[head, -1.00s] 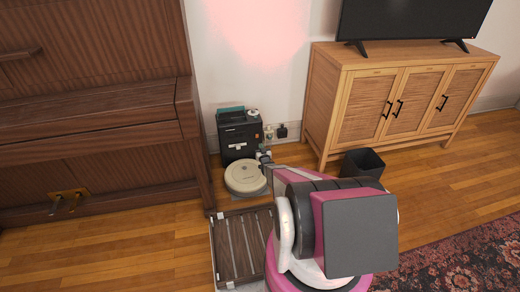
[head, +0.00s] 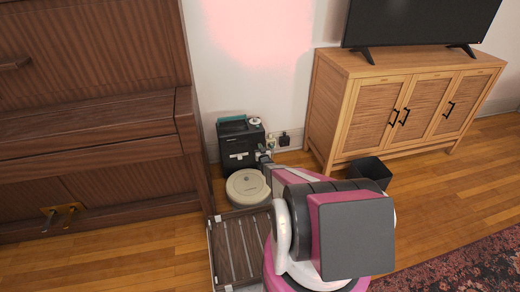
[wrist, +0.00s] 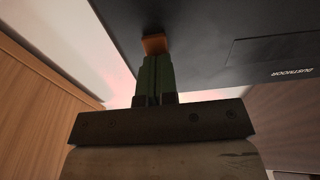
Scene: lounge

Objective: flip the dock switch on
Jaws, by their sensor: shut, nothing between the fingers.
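The dock (head: 238,146) is a dark box standing on the floor against the wall, with a round cream robot vacuum (head: 247,187) in front of it. In the wrist view the dock's dark face (wrist: 215,30) fills the upper right and bears pale lettering. An orange switch (wrist: 154,43) shows there, right at my fingertips. My gripper (wrist: 155,60) is shut, its green fingers together with nothing between them. The fingertips seem to touch or nearly touch the switch; its on or off position cannot be told. In the head view my gripper (head: 264,157) is at the dock's right front, partly hidden by my arm.
A piano (head: 90,130) stands at the left. A wooden cabinet (head: 345,105) with a television (head: 420,22) is at the right. A dark bin (head: 371,170) stands before the cabinet. A slatted dark wooden piece (head: 238,245) lies beside my base. Wall sockets (head: 284,139) are right of the dock.

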